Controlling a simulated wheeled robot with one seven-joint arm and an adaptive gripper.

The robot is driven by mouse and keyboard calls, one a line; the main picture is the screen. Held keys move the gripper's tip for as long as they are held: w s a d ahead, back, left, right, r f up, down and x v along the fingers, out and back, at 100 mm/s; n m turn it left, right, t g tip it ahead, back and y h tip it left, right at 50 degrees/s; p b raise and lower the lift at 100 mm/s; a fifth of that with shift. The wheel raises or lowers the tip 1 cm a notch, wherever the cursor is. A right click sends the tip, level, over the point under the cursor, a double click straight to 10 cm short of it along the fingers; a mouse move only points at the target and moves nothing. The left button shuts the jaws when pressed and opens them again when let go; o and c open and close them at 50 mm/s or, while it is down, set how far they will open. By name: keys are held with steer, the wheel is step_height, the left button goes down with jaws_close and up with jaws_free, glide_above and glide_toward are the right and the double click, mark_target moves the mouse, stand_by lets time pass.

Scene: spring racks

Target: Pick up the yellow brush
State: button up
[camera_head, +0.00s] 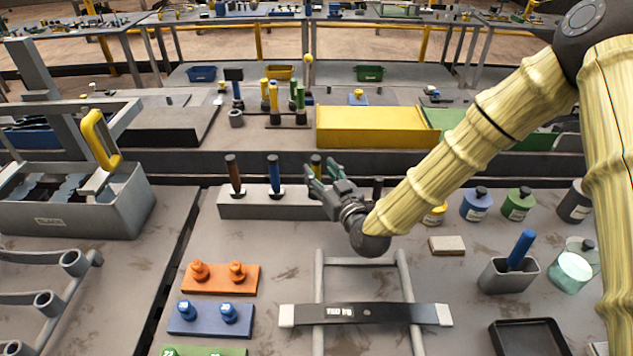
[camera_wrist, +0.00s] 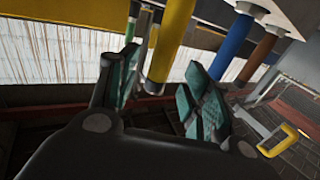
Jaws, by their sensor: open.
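The yellow brush shows as a yellow handle (camera_head: 316,162) standing in the grey rack (camera_head: 250,207); its lower part is hidden behind my gripper in the head view. My gripper (camera_head: 323,176) is open at the rack, its fingers close around the handle's place. In the wrist view the yellow handle (camera_wrist: 167,45) reaches into the gap between the teal fingers of my gripper (camera_wrist: 160,92). I cannot tell whether a finger touches it.
A blue handle (camera_head: 273,172) and a brown handle (camera_head: 235,174) stand in the same rack, left of my gripper. A dark handle (camera_head: 377,187) stands to its right. A yellow box (camera_head: 370,128) lies behind the rack. A black bar (camera_head: 385,313) lies across grey rails in front.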

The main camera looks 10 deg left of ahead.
mark_target(318, 169)
steer(key=shift+p+x, duration=0.6)
steer(key=shift+x, duration=1.2)
jaws_close()
steer(key=shift+r, duration=0.1)
